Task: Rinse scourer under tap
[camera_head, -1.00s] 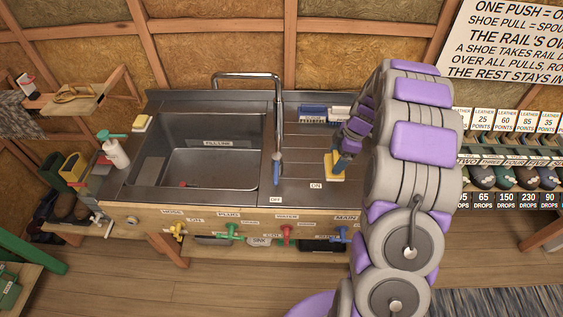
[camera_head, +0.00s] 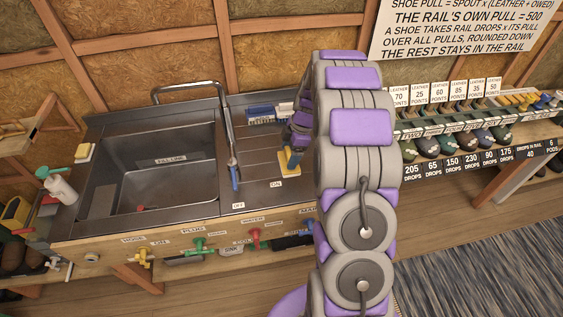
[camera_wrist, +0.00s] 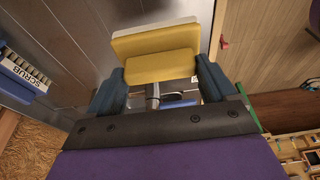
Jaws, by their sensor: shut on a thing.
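The scourer (camera_head: 290,160) is a yellow block over the right drainboard, near the ON label. In the wrist view the scourer (camera_wrist: 157,62) shows a yellow body and a paler face. My gripper (camera_head: 292,147) has blue fingers shut on the scourer; it also shows in the wrist view (camera_wrist: 160,78). I cannot tell whether the scourer touches the board. The chrome tap (camera_head: 190,86) arches behind the sink, and a pipe with a blue end (camera_head: 235,178) comes down near the OFF label. The sink basin (camera_head: 150,175) lies left of my gripper. I see no running water.
Another yellow block (camera_head: 85,152) and a green-topped bottle (camera_head: 58,186) stand left of the sink. A blue-and-white brush block (camera_head: 262,112) lies at the back of the drainboard. Coloured valves, one green (camera_head: 196,245), line the counter front. A shoe rack (camera_head: 450,140) stands right.

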